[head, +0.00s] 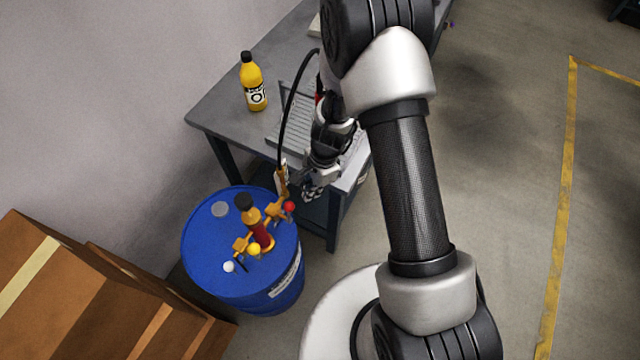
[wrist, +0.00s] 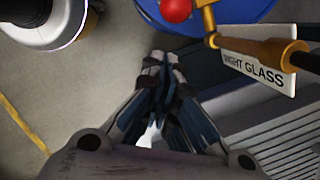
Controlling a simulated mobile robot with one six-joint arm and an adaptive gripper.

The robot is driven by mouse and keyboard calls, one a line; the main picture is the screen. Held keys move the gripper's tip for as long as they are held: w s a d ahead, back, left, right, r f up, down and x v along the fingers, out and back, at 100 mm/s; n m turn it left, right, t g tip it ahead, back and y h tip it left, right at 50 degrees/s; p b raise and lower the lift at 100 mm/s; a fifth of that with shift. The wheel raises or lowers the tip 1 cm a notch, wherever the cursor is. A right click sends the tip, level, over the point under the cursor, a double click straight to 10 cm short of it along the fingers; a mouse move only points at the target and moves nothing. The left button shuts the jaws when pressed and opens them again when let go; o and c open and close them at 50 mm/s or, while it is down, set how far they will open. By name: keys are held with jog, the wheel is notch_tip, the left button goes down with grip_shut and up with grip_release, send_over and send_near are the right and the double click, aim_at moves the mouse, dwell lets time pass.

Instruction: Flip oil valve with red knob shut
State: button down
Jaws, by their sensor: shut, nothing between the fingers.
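The red knob (head: 289,206) is at the right end of the brass fitting (head: 272,212) on top of the blue drum (head: 200,262). It also shows as a red ball in the wrist view (wrist: 176,9), at the top edge. My gripper (head: 312,192) is just right of the red knob and apart from it in the head view. In the wrist view its fingers (wrist: 160,62) are together and empty, below the knob. The lever behind the knob is mostly cut off, so I cannot tell its angle.
A yellow knob (head: 253,249) and a white knob (head: 229,267) sit on the same drum. A "SIGHT GLASS" tag (wrist: 258,66) hangs beside the brass pipe. A grey table (head: 215,105) with a yellow bottle (head: 253,82) stands behind. Cardboard boxes (head: 70,300) are at left.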

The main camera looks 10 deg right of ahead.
aim_at(289, 212)
jog(key=shift+s+a+r, duration=0.1)
jog(key=shift+s+a, duration=0.15)
jog(key=shift+a, duration=0.35)
jog(key=shift+s+a, duration=0.2)
jog(key=shift+a, duration=0.35)
jog(key=shift+s+a+r, duration=0.4)
jog(key=shift+s+a, duration=0.15)
jog(key=shift+s, duration=0.2)
